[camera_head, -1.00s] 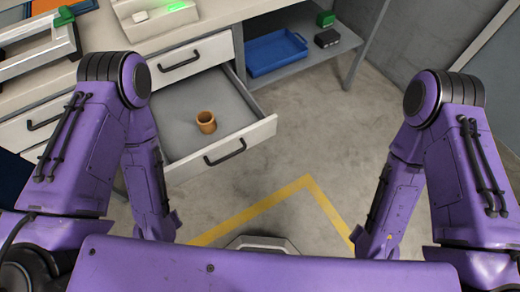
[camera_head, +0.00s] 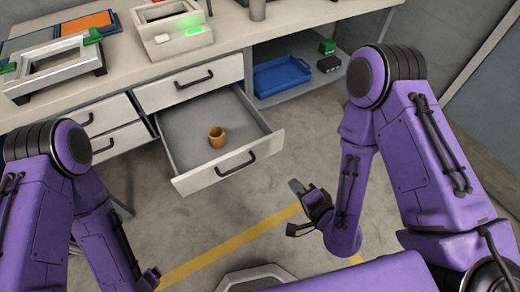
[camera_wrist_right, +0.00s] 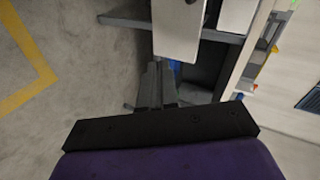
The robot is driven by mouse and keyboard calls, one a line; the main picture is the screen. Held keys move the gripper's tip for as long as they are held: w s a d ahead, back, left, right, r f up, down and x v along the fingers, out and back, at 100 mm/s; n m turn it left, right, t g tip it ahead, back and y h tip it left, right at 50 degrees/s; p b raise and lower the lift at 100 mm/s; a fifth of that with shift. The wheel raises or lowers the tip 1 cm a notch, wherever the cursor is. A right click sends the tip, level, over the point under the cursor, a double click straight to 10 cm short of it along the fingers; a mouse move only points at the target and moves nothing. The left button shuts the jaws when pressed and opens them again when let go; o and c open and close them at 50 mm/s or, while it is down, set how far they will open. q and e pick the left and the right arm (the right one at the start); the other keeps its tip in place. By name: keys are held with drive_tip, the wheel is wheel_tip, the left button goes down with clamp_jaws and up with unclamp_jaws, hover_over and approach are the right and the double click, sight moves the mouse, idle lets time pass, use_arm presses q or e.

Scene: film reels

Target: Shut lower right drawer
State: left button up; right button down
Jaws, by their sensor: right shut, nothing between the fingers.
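The lower right drawer (camera_head: 222,170) stands pulled out of the white cabinet under the bench in the head view. Its front has a dark bar handle (camera_head: 235,165), and a small orange-brown cup (camera_head: 217,137) stands inside on the grey floor. My right gripper (camera_head: 298,190) is shut and empty, in front and to the right of the drawer front, apart from it. In the right wrist view its fingers (camera_wrist_right: 160,85) point towards a pale panel (camera_wrist_right: 178,30), likely the drawer front. My left gripper (camera_head: 150,277) shows only partly at the bottom edge, its jaws unclear.
The upper right drawer (camera_head: 188,84) is shut, as are the drawers left of it. A blue tray (camera_head: 282,78) lies on a shelf right of the drawers. The bench top carries a grey frame (camera_head: 55,65) and a device with a green light (camera_head: 170,30). Floor ahead is clear.

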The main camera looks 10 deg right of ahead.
wheel_tip(320, 180, up, 3)
drive_tip(key=w+a+m+t+y+b, duration=0.1)
drive_tip(key=w+a+m+y, duration=0.1)
approach(260, 145)
drive_tip(key=x, duration=0.5)
drive_tip(key=shift+w+a+f, duration=0.15)
drive_tip(key=shift+w+a, duration=0.05)
drive_tip(key=shift+w+a+h, duration=0.15)
drive_tip(key=shift+w+h, duration=0.15)
drive_tip(key=shift+w, duration=0.1)
drive_tip(key=shift+f, duration=0.1)
drive_tip(key=shift+w, duration=0.15)
